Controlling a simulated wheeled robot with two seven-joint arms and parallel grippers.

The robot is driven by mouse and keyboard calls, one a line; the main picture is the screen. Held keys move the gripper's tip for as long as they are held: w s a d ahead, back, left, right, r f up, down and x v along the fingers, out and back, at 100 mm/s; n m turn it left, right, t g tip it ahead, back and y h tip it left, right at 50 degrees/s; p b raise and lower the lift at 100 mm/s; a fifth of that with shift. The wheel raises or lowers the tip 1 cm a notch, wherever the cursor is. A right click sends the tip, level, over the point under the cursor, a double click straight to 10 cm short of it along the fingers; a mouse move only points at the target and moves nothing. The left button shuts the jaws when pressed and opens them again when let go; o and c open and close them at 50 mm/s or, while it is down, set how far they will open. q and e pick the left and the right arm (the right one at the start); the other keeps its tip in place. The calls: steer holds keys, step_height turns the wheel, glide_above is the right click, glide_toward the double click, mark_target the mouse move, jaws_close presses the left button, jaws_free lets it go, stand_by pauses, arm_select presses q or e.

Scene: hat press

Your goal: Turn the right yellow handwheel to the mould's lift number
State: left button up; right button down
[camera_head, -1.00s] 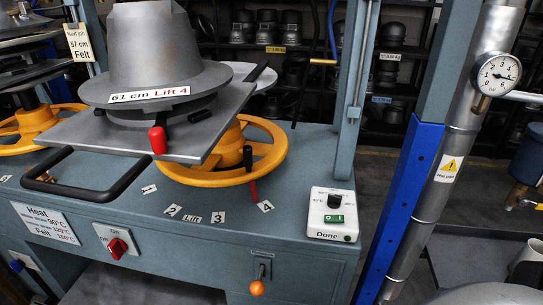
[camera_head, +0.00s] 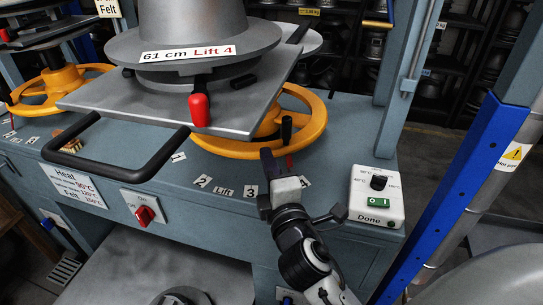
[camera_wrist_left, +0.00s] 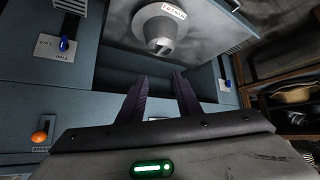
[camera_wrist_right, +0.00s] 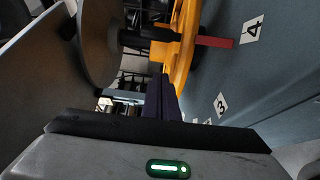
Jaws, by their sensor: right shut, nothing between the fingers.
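The right yellow handwheel (camera_head: 318,128) sits under the press plate, with an upright black handle (camera_head: 287,128) on its rim. Its red pointer (camera_head: 289,162) ends close to the number 4 plate (camera_head: 305,182); the right wrist view shows the pointer (camera_wrist_right: 213,42) beside that plate (camera_wrist_right: 252,30). The grey mould (camera_head: 205,25) bears the label "61 cm Lift 4" (camera_head: 188,53). My right gripper (camera_head: 268,158) is shut and empty, just in front of the wheel's rim; contact with it cannot be told. My left gripper (camera_wrist_left: 158,90) is open and empty, over the lower front of the machine.
A black bar handle (camera_head: 140,160) and a red-gripped lever (camera_head: 199,105) stick out left of my right gripper. A control box (camera_head: 377,197) marked "Done" stands to the right. A second yellow handwheel (camera_head: 60,85) is at far left. A blue post (camera_head: 470,180) stands at right.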

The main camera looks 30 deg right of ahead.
mark_target(284, 137)
steer(key=x, duration=0.7)
steer(key=shift+p, duration=0.35)
steer(key=shift+s+d+p, duration=0.2)
steer(key=shift+s+d, duration=0.1)
steer(key=shift+d, duration=0.3)
steer(key=shift+s+d+p, duration=0.15)
steer(key=shift+s+d, duration=0.1)
steer(key=shift+d, duration=0.35)
arm_select(q)
steer(key=shift+s+a+r, duration=0.2)
steer(key=shift+s+a, duration=0.1)
steer(key=shift+s, duration=0.3)
arm_select(e)
steer(key=shift+s+d, duration=0.4)
steer(key=shift+d, duration=0.05)
steer(key=shift+s+d+r+p, duration=0.1)
steer(key=shift+d+p, duration=0.35)
steer(key=shift+d, duration=0.15)
arm_select(q)
steer(key=shift+w+a+r, duration=0.1)
steer(key=shift+w+r, duration=0.05)
steer(key=shift+r, duration=0.25)
arm_select(e)
steer(key=shift+d, duration=0.35)
